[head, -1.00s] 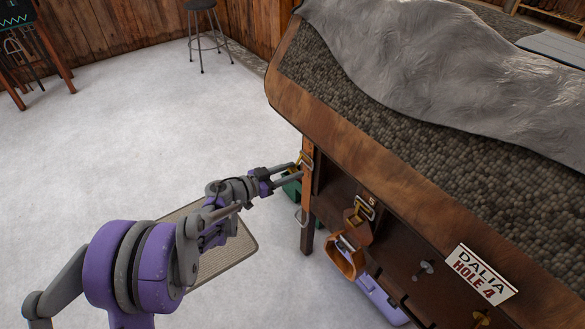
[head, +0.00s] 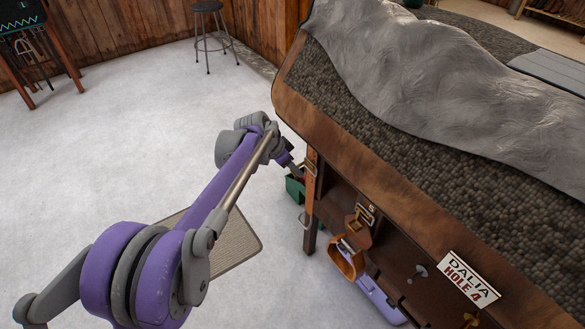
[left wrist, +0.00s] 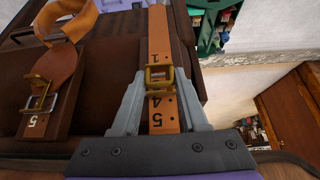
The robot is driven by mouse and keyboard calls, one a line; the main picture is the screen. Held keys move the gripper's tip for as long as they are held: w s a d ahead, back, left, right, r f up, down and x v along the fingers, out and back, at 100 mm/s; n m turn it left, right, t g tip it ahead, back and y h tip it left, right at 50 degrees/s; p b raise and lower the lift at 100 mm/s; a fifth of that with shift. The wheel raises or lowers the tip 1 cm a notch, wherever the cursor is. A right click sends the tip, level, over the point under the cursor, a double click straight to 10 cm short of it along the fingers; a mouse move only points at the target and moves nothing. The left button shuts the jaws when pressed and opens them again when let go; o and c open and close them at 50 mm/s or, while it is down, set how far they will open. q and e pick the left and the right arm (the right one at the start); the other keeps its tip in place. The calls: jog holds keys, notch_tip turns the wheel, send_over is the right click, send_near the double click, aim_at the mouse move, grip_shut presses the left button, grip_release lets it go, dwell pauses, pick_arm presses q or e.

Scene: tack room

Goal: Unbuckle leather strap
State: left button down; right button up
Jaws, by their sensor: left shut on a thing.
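A tan leather strap (left wrist: 162,32) hangs on the end of the dark wooden bench, with numbers and punched holes along it. A brass buckle (left wrist: 159,76) sits on the strap between the numbers 1 and 4. My left gripper (left wrist: 160,80) has its two fingertips pressed on either side of this buckle. In the head view the left gripper (head: 300,171) is at the bench corner, mostly hidden behind its own wrist, and the strap (head: 311,172) shows only as a narrow strip. The strap still passes through the buckle. My right gripper is in neither view.
A second strap with a buckle (head: 364,213) and an orange loop (head: 344,262) hangs along the bench front. A green box (head: 295,189) and a purple case (head: 381,300) stand below. The floor to the left is mostly clear.

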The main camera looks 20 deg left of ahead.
pick_arm(q)
jog(key=shift+w+d+r+g+y, duration=0.1)
jog(key=shift+r+g+y, duration=0.25)
jog(key=shift+g, duration=0.25)
jog(key=shift+c, duration=2.2)
grip_release()
jog(key=p+v, duration=0.1)
jog(key=v, duration=0.9)
jog(key=shift+r+p, duration=0.4)
